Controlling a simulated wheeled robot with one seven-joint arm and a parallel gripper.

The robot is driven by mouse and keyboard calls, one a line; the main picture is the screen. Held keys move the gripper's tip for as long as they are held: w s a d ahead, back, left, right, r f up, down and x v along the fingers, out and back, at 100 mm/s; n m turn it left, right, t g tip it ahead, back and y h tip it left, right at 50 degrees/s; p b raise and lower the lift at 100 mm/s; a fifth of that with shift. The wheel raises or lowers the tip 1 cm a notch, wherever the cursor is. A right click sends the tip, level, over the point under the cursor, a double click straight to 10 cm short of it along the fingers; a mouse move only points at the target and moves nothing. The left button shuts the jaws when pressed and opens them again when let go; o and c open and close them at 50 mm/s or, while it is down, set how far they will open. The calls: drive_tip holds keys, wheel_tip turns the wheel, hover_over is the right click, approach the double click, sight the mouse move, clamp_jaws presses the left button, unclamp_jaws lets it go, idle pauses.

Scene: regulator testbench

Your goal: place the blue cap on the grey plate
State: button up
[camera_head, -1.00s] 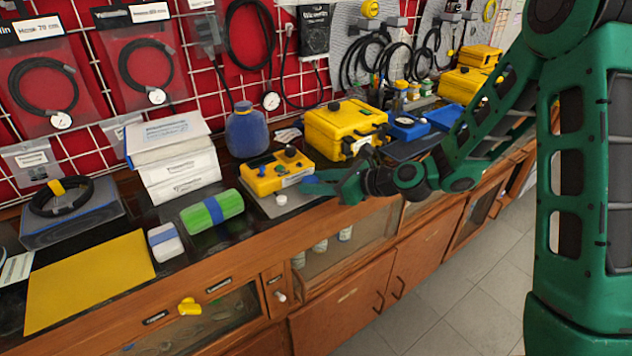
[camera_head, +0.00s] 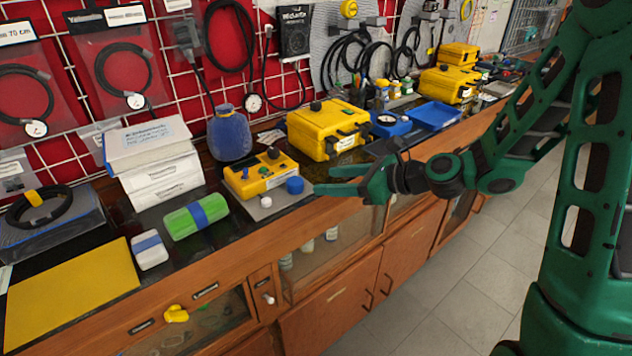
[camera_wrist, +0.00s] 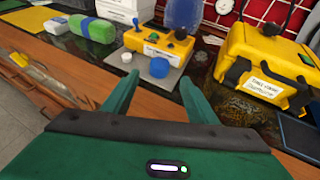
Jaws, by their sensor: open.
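The blue cap (camera_head: 295,185) rests on the right part of the grey plate (camera_head: 283,204), in front of the yellow control box (camera_head: 262,173). The wrist view also shows the blue cap (camera_wrist: 159,68) on the grey plate (camera_wrist: 172,79), with a small white cap (camera_wrist: 127,57) to its left. My gripper (camera_head: 325,180) is open and empty, to the right of the blue cap and apart from it. In the wrist view, its two fingers (camera_wrist: 160,80) point toward the plate, with the blue cap beyond and between the tips.
A yellow case (camera_head: 328,130) stands behind my gripper. Blue trays (camera_head: 435,115) lie farther right. The wooden counter edge runs just in front of the plate.

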drive_tip(key=shift+v, duration=1.1)
drive_tip(key=s+d+f+n+g+h, duration=0.2)
drive_tip(key=s+d+n+h, duration=0.2)
drive_tip(key=s+d+n, duration=0.4)
drive_tip(key=s+d+f+n+g+h, duration=0.15)
drive_tip(key=s+d+n+h, duration=0.3)
drive_tip(key=d, duration=0.65)
drive_tip(key=s+d+r+n+g+h, duration=0.1)
drive_tip(key=s+d+r+n+g, duration=0.1)
drive_tip(key=s+d, duration=0.3)
drive_tip(key=s+d+r+n+g+h, duration=0.1)
drive_tip(key=s+d+r+n+g, duration=0.1)
drive_tip(key=s, duration=1.1)
drive_tip(key=d+r+n, duration=0.1)
drive_tip(key=d+n, duration=0.1)
drive_tip(key=d, duration=0.1)
drive_tip(key=shift+d, duration=0.35)
